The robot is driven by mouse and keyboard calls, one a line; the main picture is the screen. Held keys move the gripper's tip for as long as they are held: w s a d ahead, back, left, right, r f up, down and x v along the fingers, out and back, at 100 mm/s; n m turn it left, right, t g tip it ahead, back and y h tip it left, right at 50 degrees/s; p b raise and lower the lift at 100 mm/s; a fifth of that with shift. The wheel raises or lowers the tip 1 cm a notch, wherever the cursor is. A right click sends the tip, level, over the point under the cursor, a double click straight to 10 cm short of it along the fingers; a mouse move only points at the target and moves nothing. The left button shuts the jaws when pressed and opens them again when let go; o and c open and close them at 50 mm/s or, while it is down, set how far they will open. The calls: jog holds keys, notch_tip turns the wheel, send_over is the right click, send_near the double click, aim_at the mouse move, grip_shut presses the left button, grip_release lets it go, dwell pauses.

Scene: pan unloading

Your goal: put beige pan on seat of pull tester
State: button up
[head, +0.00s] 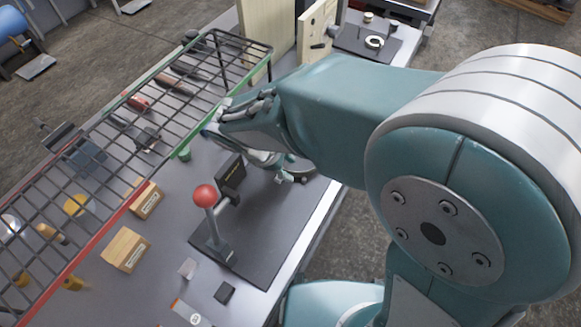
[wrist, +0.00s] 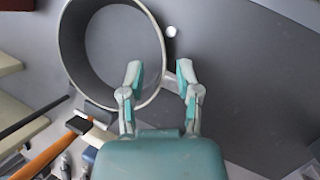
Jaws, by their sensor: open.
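The pan (wrist: 63,40) shows in the wrist view as a large round vessel with a pale rim and a grey inside; it looks empty. My gripper (wrist: 159,74) is open at its near right side. One finger is over the pan's inside and the other is outside, with the wall between them. I cannot tell whether they touch it. In the head view my gripper (head: 270,161) points down at the bench's right part, and my arm hides most of the pan. The pull tester (head: 214,228) appears to be the upright stand with a red ball knob on a dark base plate.
A wire rack (head: 160,105) with red and green edges runs along the bench's left. Wooden blocks (head: 125,250) lie near it. Wooden boards (head: 268,35) stand at the back.

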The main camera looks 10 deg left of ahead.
jog(key=v, duration=1)
jog(key=shift+w+d, duration=0.1)
jog(key=shift+d, duration=0.05)
jog(key=s+d+r+m+t+y, duration=0.1)
jog(key=s+d+r+m+y, duration=0.1)
jog(key=d+m, duration=0.6)
jog(key=s+d+r+m+t+y, duration=0.1)
jog(key=s+d+r+m+y, duration=0.1)
jog(key=d+m, duration=0.7)
jog(key=s+d+r, duration=0.1)
jog(key=d, duration=0.6)
jog(key=shift+s+d+t+y, duration=0.3)
jog(key=shift+d+t, duration=0.05)
jog(key=shift+t, duration=0.05)
jog(key=shift+d+r, duration=0.1)
jog(key=shift+d, duration=0.05)
jog(key=shift+w, duration=0.15)
